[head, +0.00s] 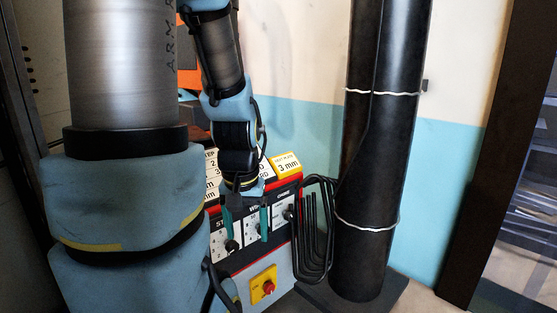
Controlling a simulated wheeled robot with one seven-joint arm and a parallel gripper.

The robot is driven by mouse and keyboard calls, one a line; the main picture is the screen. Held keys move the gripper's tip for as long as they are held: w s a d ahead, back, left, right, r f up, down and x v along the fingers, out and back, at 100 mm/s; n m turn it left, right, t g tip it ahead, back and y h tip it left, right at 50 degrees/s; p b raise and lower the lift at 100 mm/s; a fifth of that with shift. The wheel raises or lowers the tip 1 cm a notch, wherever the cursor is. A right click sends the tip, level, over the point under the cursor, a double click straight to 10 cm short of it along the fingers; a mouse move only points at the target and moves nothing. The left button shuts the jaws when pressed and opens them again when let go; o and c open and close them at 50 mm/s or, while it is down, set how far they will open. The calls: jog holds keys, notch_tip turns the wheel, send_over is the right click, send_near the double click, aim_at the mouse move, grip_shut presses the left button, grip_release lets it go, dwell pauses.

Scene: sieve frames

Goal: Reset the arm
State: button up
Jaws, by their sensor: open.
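My arm (125,200) fills the left of the head view, with blue padded covers and a grey metal tube. Its far part comes down from the top middle. My gripper (246,228) hangs at its end, pointing down, with two separate fingers with teal parts. It is open, and I see nothing between the fingers. It is in front of the control panel (282,214); I cannot tell whether it touches it.
A dark post (505,130) is at right.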

notch_tip(320, 180, up, 24)
jog(key=p, duration=2.1)
jog(key=shift+p, duration=0.4)
jog(key=shift+f, duration=0.2)
